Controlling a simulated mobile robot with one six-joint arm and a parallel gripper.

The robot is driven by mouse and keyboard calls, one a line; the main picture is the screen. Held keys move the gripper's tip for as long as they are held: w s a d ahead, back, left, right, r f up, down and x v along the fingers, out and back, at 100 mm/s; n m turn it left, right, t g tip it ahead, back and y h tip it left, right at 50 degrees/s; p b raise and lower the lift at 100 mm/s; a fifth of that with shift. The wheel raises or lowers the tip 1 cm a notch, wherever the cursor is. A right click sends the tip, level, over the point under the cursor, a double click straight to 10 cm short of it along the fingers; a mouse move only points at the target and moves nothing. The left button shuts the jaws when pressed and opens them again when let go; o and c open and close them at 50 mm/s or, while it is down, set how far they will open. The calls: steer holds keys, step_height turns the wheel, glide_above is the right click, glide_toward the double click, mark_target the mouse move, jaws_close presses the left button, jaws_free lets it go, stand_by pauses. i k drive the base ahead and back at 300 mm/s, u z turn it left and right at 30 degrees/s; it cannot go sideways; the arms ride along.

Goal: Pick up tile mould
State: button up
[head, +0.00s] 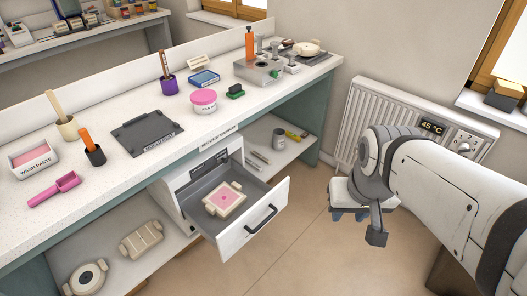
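A cream, squarish mould with side lugs and a pink centre (224,199) lies in the open grey-lined drawer (262,183); it looks like the tile mould. Other cream moulds are a rectangular one (141,240) and a round one with a dark centre (86,278) on the lower shelf, and a small one (307,47) on the counter's far end. My gripper (349,216) hangs over the floor, right of the drawer and apart from it. Its blue-tipped fingers point down and look apart, with nothing seen between them. Part of it is hidden by my arm.
The drawer front (255,223) with its dark handle juts into the floor space. The speckled counter (120,185) overhangs behind it, holding a dark mat (147,131), a pink jar (204,100) and tools. A radiator (375,110) stands behind my arm. The floor between drawer and gripper is clear.

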mark_target(226, 199)
steer(key=z, duration=2.1)
steer(key=i, duration=1.2)
steer(key=u, duration=1.15)
steer(key=k, duration=0.1)
steer(key=u, duration=2.55)
